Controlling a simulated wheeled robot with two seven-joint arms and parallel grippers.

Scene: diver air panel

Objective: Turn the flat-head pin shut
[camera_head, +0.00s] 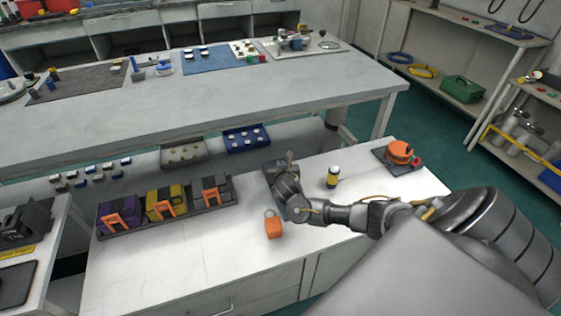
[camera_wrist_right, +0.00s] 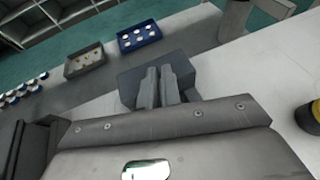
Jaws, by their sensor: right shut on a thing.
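My right gripper (camera_head: 288,172) reaches in from the right, over a dark grey panel block (camera_head: 269,168) on the near white bench. In the right wrist view its two fingers (camera_wrist_right: 157,84) stand close together in front of the grey block (camera_wrist_right: 128,82). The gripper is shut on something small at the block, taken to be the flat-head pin. The pin itself is hidden by the fingers, so its angle cannot be told. My left gripper is not in view.
An orange padlock-like block (camera_head: 273,228) lies just in front of the gripper. A yellow-and-black cylinder (camera_head: 333,177) stands to the right, an orange round device (camera_head: 399,152) farther right. A tray (camera_head: 233,203) with purple, yellow and dark boxes is left.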

